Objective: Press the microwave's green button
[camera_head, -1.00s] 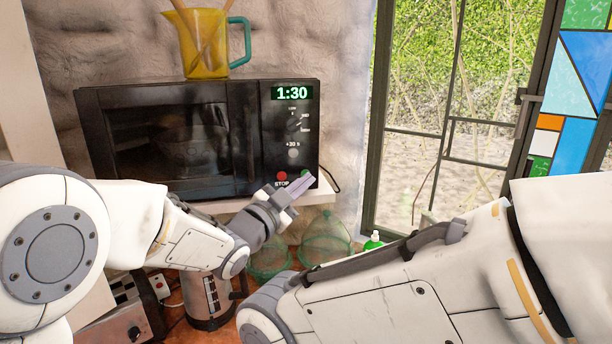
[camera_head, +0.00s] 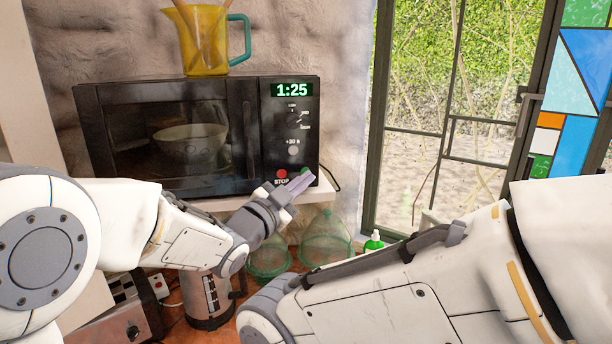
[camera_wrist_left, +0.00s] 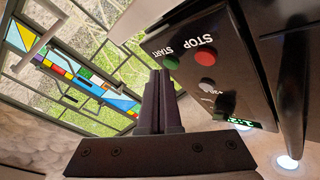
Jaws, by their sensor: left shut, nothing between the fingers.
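The black microwave (camera_head: 166,188) stands on a white shelf, its display (camera_head: 291,90) reading 1:25. A pale bowl (camera_head: 190,138) shows inside, behind the lit door window. The green button (camera_head: 306,170), beside the red stop button (camera_head: 282,174), is partly hidden by my left gripper (camera_head: 301,182) in the head view. In the left wrist view, the green START button (camera_wrist_left: 171,62) is just beyond the shut, empty fingertips (camera_wrist_left: 160,72). I cannot tell whether they touch it. My right gripper is out of view; only its arm shows.
A yellow jug (camera_head: 203,45) with wooden utensils stands on the microwave. Below the shelf are green glass domes (camera_head: 326,240), a green bottle (camera_head: 373,241) and a metal-and-black container (camera_head: 208,300). A window (camera_head: 440,130) is at the right.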

